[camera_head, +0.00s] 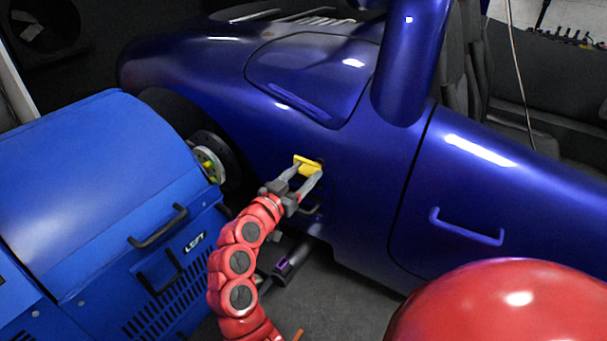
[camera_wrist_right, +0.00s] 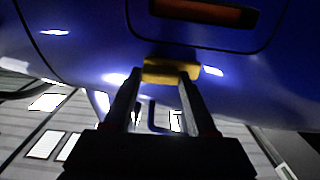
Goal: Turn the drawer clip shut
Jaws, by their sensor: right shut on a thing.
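The yellow drawer clip (camera_head: 309,162) is on the side of the dark blue car body, behind the front wheel hub. The fingers (camera_wrist_right: 161,76) partly cover the clip in the wrist view. My left gripper is not in view.
A blue dynamometer unit (camera_head: 80,190) marked LEFT stands at the left, with black handles. The wheel hub (camera_head: 209,163) is between it and the car. The car door (camera_head: 510,190) with a blue handle is at right. Grey floor (camera_head: 350,305) is open below.

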